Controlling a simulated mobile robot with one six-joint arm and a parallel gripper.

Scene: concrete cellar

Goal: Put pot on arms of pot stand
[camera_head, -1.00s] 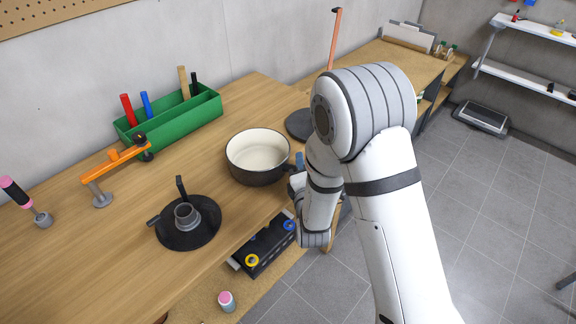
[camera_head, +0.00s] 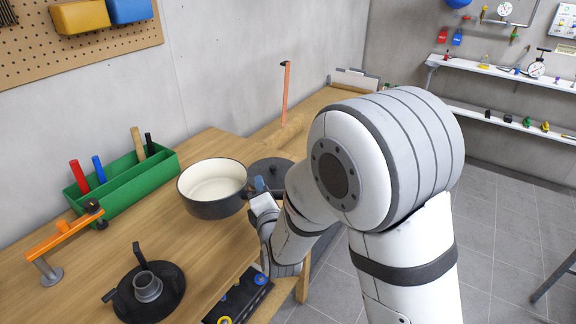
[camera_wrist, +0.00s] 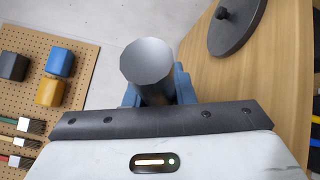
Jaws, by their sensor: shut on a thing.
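The pot (camera_head: 207,207), dark outside and cream inside, is upright over the right part of the wooden workbench. My gripper (camera_head: 258,186) is at its right side, shut on its handle. In the wrist view, a dark cylinder with a grey round end (camera_wrist: 148,62), seemingly the handle, sits between the blue fingers (camera_wrist: 157,92); the pot body does not show there. The pot stand (camera_head: 172,300) is near the bench's front, left of and nearer than the pot. It has a round black base, a grey central cup and dark arms. The pot is apart from it.
A dark round lid (camera_head: 285,172) lies just right of the pot. A green tool box (camera_head: 112,200) stands behind left, with an orange-armed stand (camera_head: 62,236) in front of it. A black tray (camera_head: 238,300) sits lower, beside the bench front.

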